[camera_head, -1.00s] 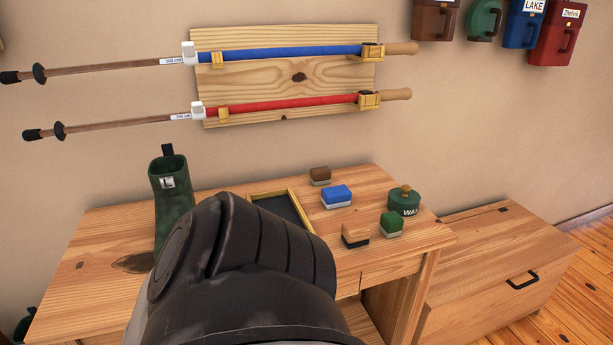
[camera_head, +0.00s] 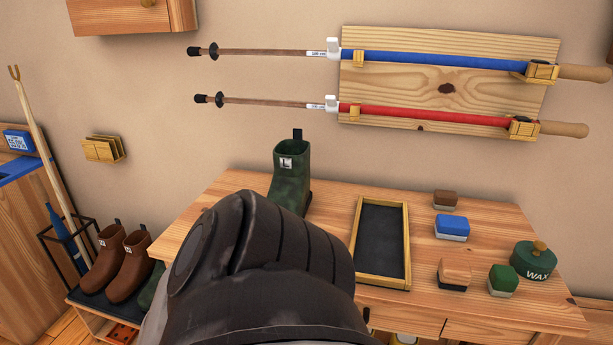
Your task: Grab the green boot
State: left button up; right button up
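A green boot (camera_head: 291,177) with a white "L" tag and a dark pull loop stands upright on the wooden table (camera_head: 235,194), near its back left. Part of a second green boot (camera_head: 151,288) shows on the low rack at the left, beside the brown boots; the rest of it is hidden behind my arm. A dark link of my own arm fills the lower middle and covers the table's front left and the lower edge of the standing boot. Neither of my grippers shows.
A black tray with a wooden rim (camera_head: 357,236) lies right of the boot. Brushes, including a blue one (camera_head: 452,226), and a green wax tin (camera_head: 533,260) stand further right. Brown boots (camera_head: 116,262) are on the rack (camera_head: 84,298). Two poles hang on a wall board (camera_head: 445,88).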

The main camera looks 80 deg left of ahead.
aim_at(290, 186)
jog(key=u, duration=2.75)
